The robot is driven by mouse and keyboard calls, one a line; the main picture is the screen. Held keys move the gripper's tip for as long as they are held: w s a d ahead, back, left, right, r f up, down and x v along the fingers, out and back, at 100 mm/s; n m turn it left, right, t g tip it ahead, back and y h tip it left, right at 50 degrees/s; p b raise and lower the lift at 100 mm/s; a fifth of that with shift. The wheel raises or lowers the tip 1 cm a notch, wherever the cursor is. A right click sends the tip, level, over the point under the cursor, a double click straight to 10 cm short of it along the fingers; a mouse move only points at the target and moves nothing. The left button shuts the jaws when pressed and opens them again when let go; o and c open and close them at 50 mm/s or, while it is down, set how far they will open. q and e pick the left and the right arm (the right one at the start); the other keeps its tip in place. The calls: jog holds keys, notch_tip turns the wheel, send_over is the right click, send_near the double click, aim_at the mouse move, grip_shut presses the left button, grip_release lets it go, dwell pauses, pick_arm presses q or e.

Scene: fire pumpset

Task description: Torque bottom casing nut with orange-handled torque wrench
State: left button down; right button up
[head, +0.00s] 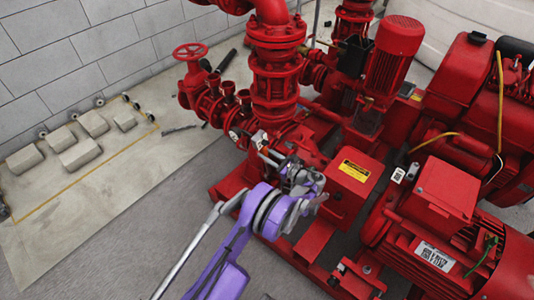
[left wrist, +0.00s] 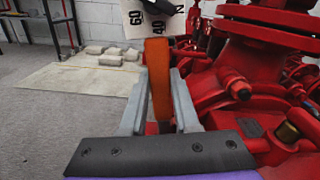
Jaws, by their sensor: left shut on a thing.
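My left gripper (head: 298,176) is at the front of the red pump casing in the head view. In the left wrist view its two grey fingers are shut on the orange handle of the torque wrench (left wrist: 158,75). The handle stands about upright between them. A white scale plate with black numbers (left wrist: 137,20) shows just beyond the handle. A casing nut (left wrist: 240,88) sits on the red pump casing (left wrist: 205,100) to the right of the handle. I cannot tell whether the wrench head is on a nut; that end is out of frame or hidden. My right gripper is not in view.
A red motor box (head: 447,188) and a vertical motor (head: 393,55) stand to the right. A red handwheel valve (head: 190,52) is at the back left. Several beige blocks (head: 80,153) lie on a pale floor patch at left. The grey floor before the pump is clear.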

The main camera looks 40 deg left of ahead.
pick_arm(q)
jog(key=shift+s, duration=0.2)
dwell(0.4)
jog(key=d, duration=0.5)
jog(key=shift+s, duration=0.25)
dwell(0.6)
jog(key=shift+a, duration=0.1)
jog(key=shift+s+a+f+n, duration=0.1)
jog(key=shift+s+a+n, duration=0.2)
jog(key=shift+a, duration=0.3)
jog(key=shift+s+a+f+n, duration=0.1)
jog(key=shift+s+a+n, duration=0.15)
jog(key=shift+a, duration=0.3)
jog(key=shift+w+a, duration=0.1)
jog(key=shift+a, duration=1.25)
jog(key=shift+s+f+n, duration=0.2)
jog(key=shift+s+n, duration=0.05)
jog(key=shift+s, duration=0.25)
dwell(0.5)
